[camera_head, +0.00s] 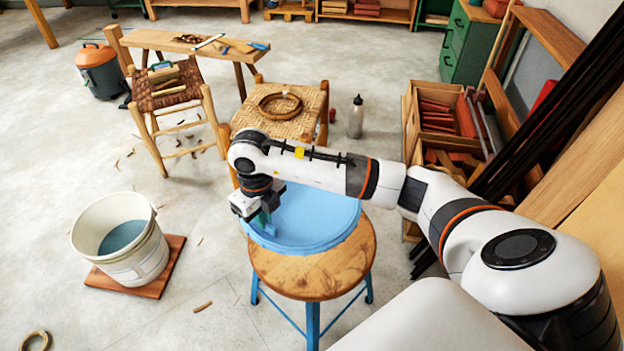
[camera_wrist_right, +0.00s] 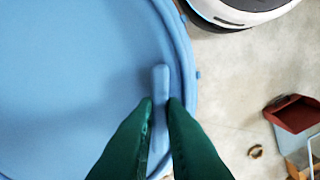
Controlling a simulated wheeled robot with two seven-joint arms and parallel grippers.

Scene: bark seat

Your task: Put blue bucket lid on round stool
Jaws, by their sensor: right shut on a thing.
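The blue bucket lid (camera_head: 325,215) is a wide round disc over the top of the round stool (camera_head: 315,280), shifted toward the back left of the seat. The stool has a wooden seat and blue legs. My right gripper (camera_head: 262,222) is shut on a raised blue grip near the lid's left edge. In the right wrist view the green fingers (camera_wrist_right: 160,108) close on either side of that grip, and the lid (camera_wrist_right: 70,70) fills the left. I cannot tell whether the lid touches the seat. My left gripper is not in view.
A white bucket (camera_head: 150,250) with bluish liquid stands on a wooden board (camera_head: 165,275) left of the stool. A woven stool (camera_head: 305,122) with a coiled ring stands behind, near a metal bottle (camera_head: 356,118). Wooden crates (camera_head: 415,110) stand at right. Floor at front left is mostly clear.

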